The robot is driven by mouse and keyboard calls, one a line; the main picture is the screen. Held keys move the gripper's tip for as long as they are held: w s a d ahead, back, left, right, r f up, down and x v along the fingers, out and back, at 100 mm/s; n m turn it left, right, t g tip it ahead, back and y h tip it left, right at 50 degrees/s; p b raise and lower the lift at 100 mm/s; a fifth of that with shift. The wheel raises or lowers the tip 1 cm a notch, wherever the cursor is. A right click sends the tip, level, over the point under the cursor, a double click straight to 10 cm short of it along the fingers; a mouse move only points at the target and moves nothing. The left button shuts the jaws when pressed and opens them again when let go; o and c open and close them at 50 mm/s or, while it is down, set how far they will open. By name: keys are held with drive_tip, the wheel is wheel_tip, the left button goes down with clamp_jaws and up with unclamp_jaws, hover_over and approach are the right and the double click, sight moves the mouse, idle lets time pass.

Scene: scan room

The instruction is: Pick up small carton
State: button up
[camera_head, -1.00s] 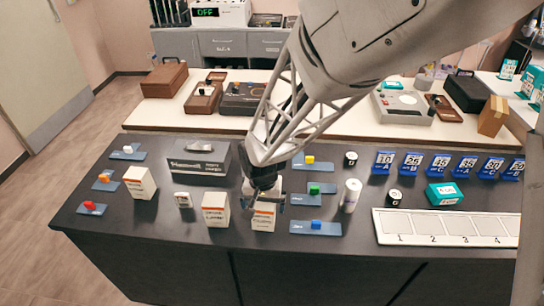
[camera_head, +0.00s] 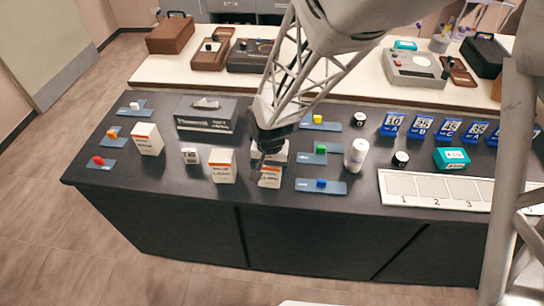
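Several white cartons with orange markings stand on the dark counter: a left carton (camera_head: 147,139), a middle carton (camera_head: 222,165), and a front carton (camera_head: 270,176) directly below my gripper. Another white carton (camera_head: 279,150) shows partly behind my gripper. Which of these is the small carton is unclear. My gripper (camera_head: 263,162) points down over the front carton, close to its top. Its fingers are dark and small, so their opening and any contact cannot be told.
A grey tissue-type box (camera_head: 206,118) stands behind the middle carton. Blue trays with coloured blocks (camera_head: 321,184) lie right of my gripper, near a white bottle (camera_head: 356,155). A teal box (camera_head: 451,158) and a numbered white strip (camera_head: 430,188) are farther right.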

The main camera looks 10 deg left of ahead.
drive_tip(key=c, duration=0.6)
drive_tip(key=shift+r, duration=0.1)
drive_tip(key=shift+r, duration=0.8)
wheel_tip(320, 180, up, 2)
drive_tip(key=shift+s, duration=0.1)
drive_tip(key=s+d, duration=0.2)
drive_tip(key=s, duration=0.2)
drive_tip(key=s+d, duration=0.3)
drive_tip(key=s, duration=0.2)
drive_tip(key=s+d+r, duration=0.1)
drive_tip(key=s+d, duration=0.1)
drive_tip(key=s, duration=0.3)
drive_tip(key=shift+d+r, duration=0.1)
drive_tip(key=shift+d, duration=0.05)
